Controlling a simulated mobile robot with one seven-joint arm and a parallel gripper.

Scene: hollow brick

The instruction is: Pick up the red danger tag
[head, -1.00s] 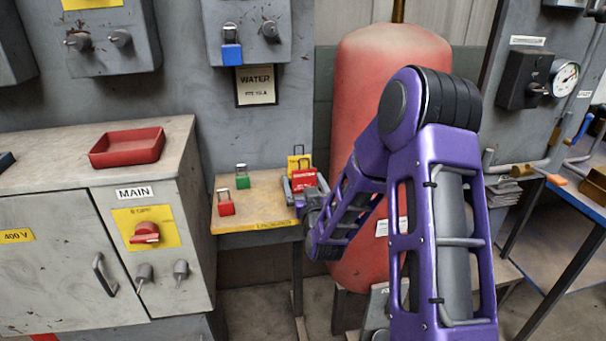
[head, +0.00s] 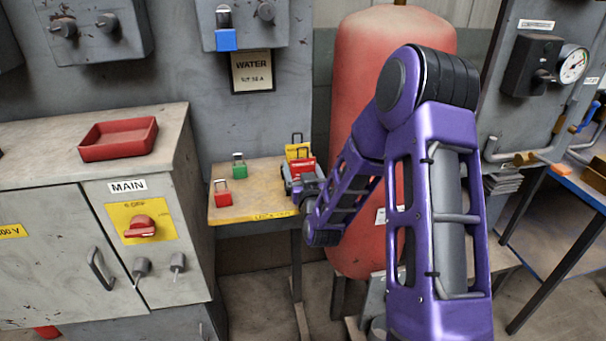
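The red danger tag (head: 304,165) is at the back right of the small wooden-topped table, in front of a yellow tag (head: 298,151). A dark wire loop shows above the tags. My gripper (head: 301,174) is at the red tag, with grey finger parts to its left and right. The gripper hides the tag's lower part. I cannot tell whether the fingers touch the tag or are shut on it.
A red padlock (head: 223,198) and a green padlock (head: 239,171) stand on the small table (head: 250,205), left of my gripper. A red tray (head: 118,139) lies on the grey cabinet. A large red tank (head: 350,110) stands behind my arm.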

